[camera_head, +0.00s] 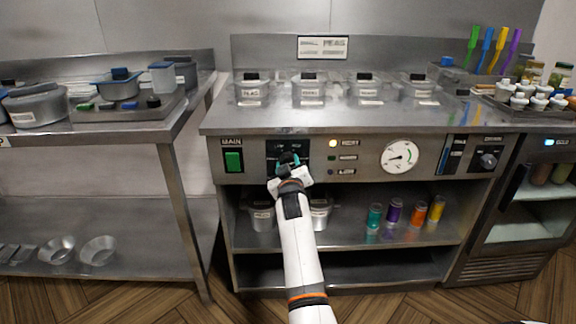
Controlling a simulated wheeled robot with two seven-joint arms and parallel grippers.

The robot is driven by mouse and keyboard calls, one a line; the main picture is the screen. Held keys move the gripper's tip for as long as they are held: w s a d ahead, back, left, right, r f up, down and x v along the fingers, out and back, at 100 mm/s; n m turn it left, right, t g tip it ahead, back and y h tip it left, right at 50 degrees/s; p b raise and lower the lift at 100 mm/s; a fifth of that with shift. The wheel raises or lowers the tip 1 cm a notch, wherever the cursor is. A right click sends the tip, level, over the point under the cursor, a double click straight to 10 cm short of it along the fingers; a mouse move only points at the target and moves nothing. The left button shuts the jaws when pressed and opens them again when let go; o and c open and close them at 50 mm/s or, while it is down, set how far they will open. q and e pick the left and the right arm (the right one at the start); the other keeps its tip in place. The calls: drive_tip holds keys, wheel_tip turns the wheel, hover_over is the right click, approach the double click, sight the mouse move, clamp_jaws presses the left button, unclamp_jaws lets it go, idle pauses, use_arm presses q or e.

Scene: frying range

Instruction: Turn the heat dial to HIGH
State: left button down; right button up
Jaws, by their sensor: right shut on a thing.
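The range's front panel (370,172) carries a square black plate (273,147) to the right of the green MAIN switch (233,161). My right gripper (289,160) reaches up to this plate from below and is shut on the dial there. The fingers and wrist hide most of the dial, so I cannot read its setting. Three small indicators stand right of the plate; the top one (333,143) glows yellow and the lower two look dim. Their labels are too small to read. My left gripper is not in view.
A round white gauge (402,156) and another dark knob (487,161) sit farther right on the panel. Lidded steel containers stand on the counter (300,118) above. Colored jars (395,212) and steel pots stand on the shelf below, near my forearm. A steel table is at left.

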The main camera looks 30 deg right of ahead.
use_arm(q)
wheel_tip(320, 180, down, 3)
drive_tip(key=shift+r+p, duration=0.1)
drive_tip(key=shift+p, duration=0.25)
use_arm(e)
drive_tip(key=m, duration=0.3)
drive_tip(key=shift+f+m, duration=0.2)
drive_tip(key=shift+m, duration=0.1)
drive_tip(key=o, duration=1)
drive_tip(key=shift+c, duration=0.2)
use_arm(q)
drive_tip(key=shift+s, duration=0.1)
use_arm(e)
drive_tip(key=shift+r, duration=0.1)
